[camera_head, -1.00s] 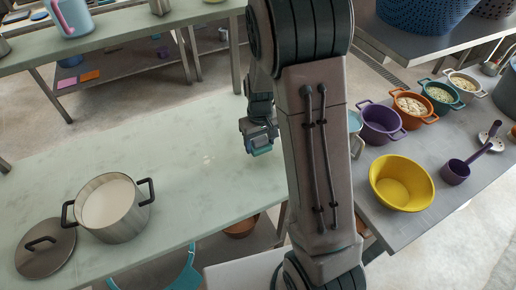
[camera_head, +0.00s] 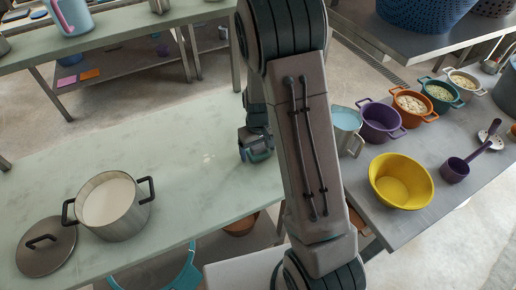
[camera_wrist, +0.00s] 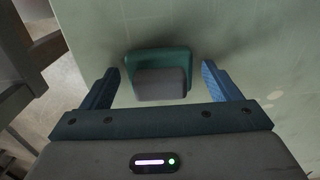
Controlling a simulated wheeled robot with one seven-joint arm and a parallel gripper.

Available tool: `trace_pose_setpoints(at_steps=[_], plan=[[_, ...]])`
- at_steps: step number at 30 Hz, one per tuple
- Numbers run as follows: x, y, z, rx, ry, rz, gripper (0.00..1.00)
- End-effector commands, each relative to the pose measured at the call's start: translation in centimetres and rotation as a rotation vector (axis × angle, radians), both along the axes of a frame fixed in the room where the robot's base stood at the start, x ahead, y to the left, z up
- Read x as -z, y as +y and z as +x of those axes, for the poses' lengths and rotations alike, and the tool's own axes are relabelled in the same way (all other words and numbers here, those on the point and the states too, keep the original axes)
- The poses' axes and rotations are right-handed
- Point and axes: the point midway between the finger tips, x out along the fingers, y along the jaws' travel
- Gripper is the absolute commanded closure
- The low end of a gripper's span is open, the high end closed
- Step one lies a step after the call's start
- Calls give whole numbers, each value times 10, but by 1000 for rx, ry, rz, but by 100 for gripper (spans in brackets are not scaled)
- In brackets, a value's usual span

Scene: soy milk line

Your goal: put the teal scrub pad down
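The teal scrub pad (camera_wrist: 174,57) shows in the wrist view between my gripper's fingers, with a grey block-like part on its near side. It appears to lie on the pale green tabletop (camera_head: 190,150), with dark shadow beside it. My gripper (camera_wrist: 160,67) is open, and a gap shows between each finger and the pad. In the head view my gripper (camera_head: 255,147) is low over the right part of the table. A sliver of the teal pad (camera_head: 260,157) shows under it; the rest is hidden by the gripper.
A steel pot (camera_head: 120,225) of white liquid and a lid (camera_head: 45,247) stand at the table's left. The table's middle is clear.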

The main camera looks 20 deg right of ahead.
Motion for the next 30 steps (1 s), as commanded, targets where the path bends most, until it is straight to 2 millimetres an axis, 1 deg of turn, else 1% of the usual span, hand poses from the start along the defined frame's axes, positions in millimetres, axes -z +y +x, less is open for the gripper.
trace_pose_setpoints(at_steps=[7,11,14,24,27,30], plan=[[-1,0,0,0,0,0,17],[-7,0,1,-1,-2,0,17],[-21,1,1,-1,-5,1,17],[-89,0,1,-1,-6,0,17],[-105,0,1,0,-5,1,17],[-116,0,1,-1,-3,1,17]])
